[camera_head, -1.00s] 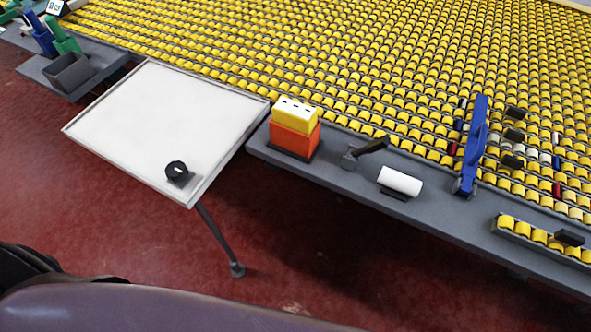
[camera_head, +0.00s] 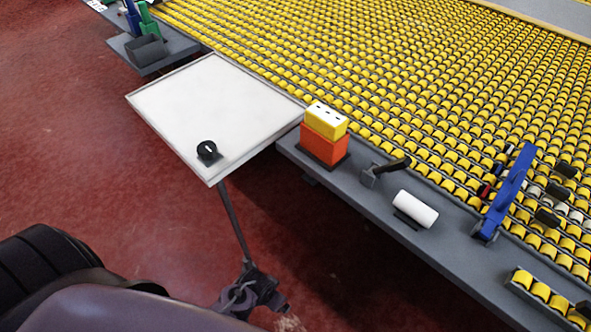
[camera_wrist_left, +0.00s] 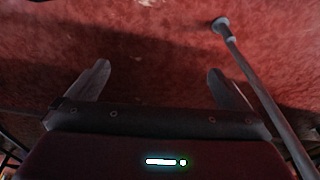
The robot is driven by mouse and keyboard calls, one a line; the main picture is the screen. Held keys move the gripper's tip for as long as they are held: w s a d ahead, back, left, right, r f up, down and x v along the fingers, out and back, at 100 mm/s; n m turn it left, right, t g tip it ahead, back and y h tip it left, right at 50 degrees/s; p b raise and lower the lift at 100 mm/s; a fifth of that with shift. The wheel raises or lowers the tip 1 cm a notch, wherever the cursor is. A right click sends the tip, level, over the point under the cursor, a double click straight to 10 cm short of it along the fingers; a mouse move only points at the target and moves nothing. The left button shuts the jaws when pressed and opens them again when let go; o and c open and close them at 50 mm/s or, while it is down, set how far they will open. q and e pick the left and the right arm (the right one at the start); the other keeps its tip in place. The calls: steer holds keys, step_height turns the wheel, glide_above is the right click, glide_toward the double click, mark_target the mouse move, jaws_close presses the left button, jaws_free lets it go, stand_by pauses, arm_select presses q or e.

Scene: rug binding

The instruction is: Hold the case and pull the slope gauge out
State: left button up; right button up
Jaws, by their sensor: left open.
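An orange case (camera_head: 323,151) stands upright on the grey ledge at the front of the roller table. A yellow block with a white top and dark marks, which looks like the slope gauge (camera_head: 326,121), sits in it and sticks out above. My left gripper (camera_head: 262,288) is low in front of the ledge, below and left of the case, holding nothing. In the left wrist view its two fingers (camera_wrist_left: 160,88) are wide apart over the red floor. The case is not in the left wrist view. My right gripper is not in view.
A white tray table (camera_head: 215,105) with a black dial (camera_head: 207,151) stands left of the case; its leg also shows close by in the left wrist view (camera_wrist_left: 262,95). Right of the case are a dark-handled tool (camera_head: 385,169), a white roll (camera_head: 415,209) and a blue tool (camera_head: 508,192).

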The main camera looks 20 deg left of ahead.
arm_select(q)
steer(key=w+r+t+b, duration=0.15)
steer(key=w+r, duration=0.25)
steer(key=r, duration=0.6)
steer(key=w+r+t, duration=0.2)
steer(key=w+r, duration=0.3)
steer(key=r, duration=0.6)
steer(key=m+t+h, duration=0.2)
steer(key=t+h, duration=0.4)
steer(key=t, duration=0.5)
glide_toward(324, 140)
steer(key=w+a+f, duration=0.1)
steer(key=w+f, duration=0.2)
steer(key=x, duration=1.2)
steer(key=shift+w+a+r, duration=0.1)
steer(key=shift+w+r, duration=0.1)
steer(key=shift+r, duration=0.1)
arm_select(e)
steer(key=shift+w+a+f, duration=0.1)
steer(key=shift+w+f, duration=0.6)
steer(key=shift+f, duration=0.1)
arm_select(q)
steer(key=c, duration=0.7)
steer(key=shift+o, duration=0.5)
